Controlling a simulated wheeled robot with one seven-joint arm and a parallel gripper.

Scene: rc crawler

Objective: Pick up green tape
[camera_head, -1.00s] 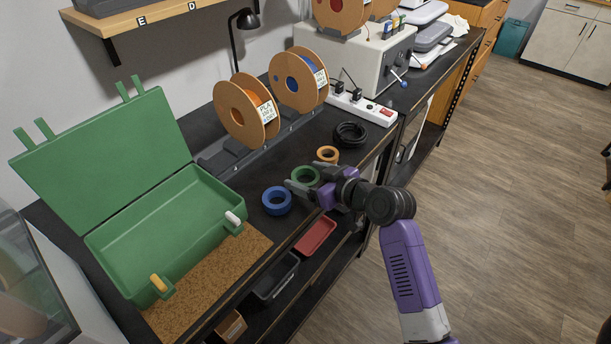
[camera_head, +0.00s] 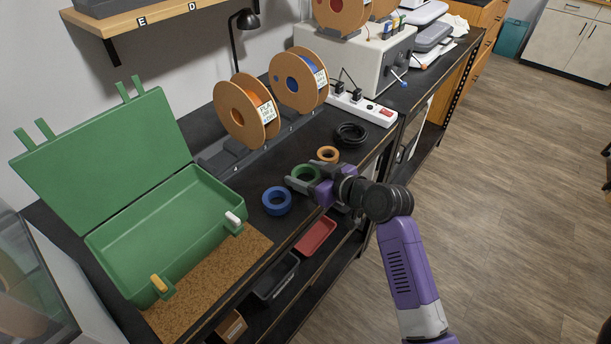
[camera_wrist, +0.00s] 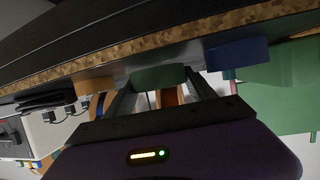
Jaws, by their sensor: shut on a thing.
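The green tape (camera_head: 305,174) is a ring lying on the black workbench, between the blue tape (camera_head: 277,201) and the orange tape (camera_head: 328,154). My gripper (camera_head: 303,184) reaches in from the right, low over the bench edge. Its fingers are shut on the green tape, one on either side of it. In the wrist view the green tape (camera_wrist: 158,77) sits between the two fingertips (camera_wrist: 160,88). The blue tape (camera_wrist: 236,54) shows to its right there. I cannot tell whether the green tape touches the bench.
An open green box (camera_head: 165,240) stands at the left on a cork mat (camera_head: 222,277). Filament spools (camera_head: 247,112) stand behind the tapes. A black coil (camera_head: 350,134) and a power strip (camera_head: 362,107) lie farther back. A red bin (camera_head: 316,236) is below the bench edge.

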